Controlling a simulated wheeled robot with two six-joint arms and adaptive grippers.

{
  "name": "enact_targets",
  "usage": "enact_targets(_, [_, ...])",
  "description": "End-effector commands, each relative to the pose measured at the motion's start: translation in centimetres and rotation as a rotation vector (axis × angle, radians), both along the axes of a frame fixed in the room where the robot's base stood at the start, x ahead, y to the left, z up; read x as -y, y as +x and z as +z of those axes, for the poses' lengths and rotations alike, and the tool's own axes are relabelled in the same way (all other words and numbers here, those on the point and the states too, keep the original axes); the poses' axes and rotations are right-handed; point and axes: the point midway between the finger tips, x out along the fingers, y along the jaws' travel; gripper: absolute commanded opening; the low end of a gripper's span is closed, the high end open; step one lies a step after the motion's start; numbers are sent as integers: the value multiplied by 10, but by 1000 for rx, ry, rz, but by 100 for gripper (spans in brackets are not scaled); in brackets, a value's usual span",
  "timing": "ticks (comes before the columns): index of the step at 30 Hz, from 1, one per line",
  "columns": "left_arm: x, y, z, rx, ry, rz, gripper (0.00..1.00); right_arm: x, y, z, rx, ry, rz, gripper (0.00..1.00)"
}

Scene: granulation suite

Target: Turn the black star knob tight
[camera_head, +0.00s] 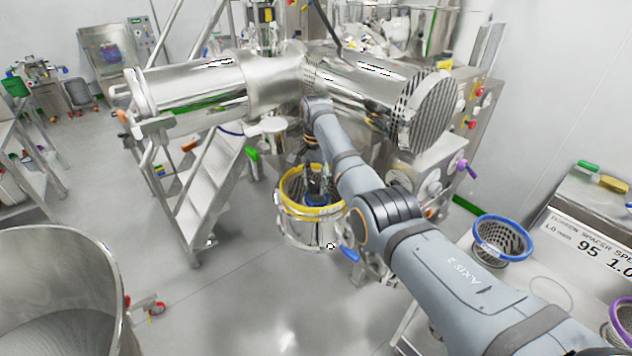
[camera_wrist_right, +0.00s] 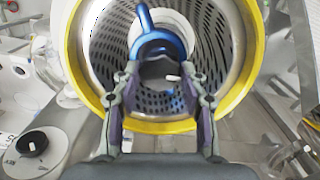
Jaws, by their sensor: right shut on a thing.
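My right gripper (camera_head: 314,186) reaches down into the mouth of a steel housing (camera_head: 310,228) with a yellow-rimmed perforated screen. In the right wrist view, its two fingers (camera_wrist_right: 158,80) are closed on the sides of a dark knob (camera_wrist_right: 158,68), which looks like the black star knob. The fingers hide most of its outline, so its star shape cannot be made out. A blue curved part (camera_wrist_right: 145,22) lies just behind the knob, inside the yellow rim (camera_wrist_right: 160,126). My left gripper is not in view.
A blue-rimmed basket (camera_head: 502,238) stands on the bench at the right, near a sign with spacer figures (camera_head: 600,240). A large steel bowl (camera_head: 60,250) is at the lower left. Steel steps (camera_head: 210,185) stand left of the housing. Open floor lies between them.

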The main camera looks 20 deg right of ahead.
Motion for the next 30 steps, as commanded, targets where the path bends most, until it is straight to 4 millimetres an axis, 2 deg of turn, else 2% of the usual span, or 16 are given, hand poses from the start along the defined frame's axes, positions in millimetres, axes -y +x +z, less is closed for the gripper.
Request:
enact_targets(15, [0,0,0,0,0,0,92,1,2,3,8,-2,-429,12])
enact_targets(30, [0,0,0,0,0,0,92,1,2,3,8,0,-591,12])
